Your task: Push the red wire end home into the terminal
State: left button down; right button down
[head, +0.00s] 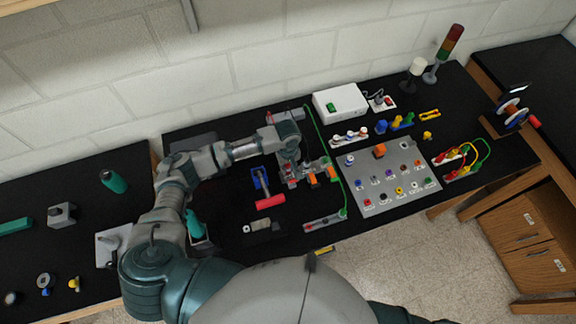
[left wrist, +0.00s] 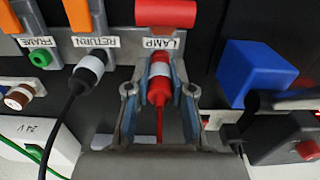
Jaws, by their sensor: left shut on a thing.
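My left gripper (head: 294,172) reaches over the terminal row in the head view. In the left wrist view the left gripper (left wrist: 158,82) is shut on the red wire end (left wrist: 160,90), a red plug with a white band and a red wire trailing toward the camera. The plug is in line with the grey terminal (left wrist: 182,45) labelled LAMP, below its red lever (left wrist: 165,13). Its front end is at the terminal face; I cannot tell how deep it sits. My right gripper is not in view.
A black wire end (left wrist: 90,65) sits at the RETURN terminal, left of the left finger. A green socket (left wrist: 40,57) is at FRAME. A blue block (left wrist: 252,72) stands close on the right. A grey panel with coloured knobs (head: 385,205) lies right of the arm.

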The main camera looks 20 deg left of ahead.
pick_arm(q)
jog(key=shift+f, duration=0.45)
jog(key=c, duration=0.9)
grip_release()
jog(key=shift+c, duration=0.2)
notch_tip(320, 180, up, 12)
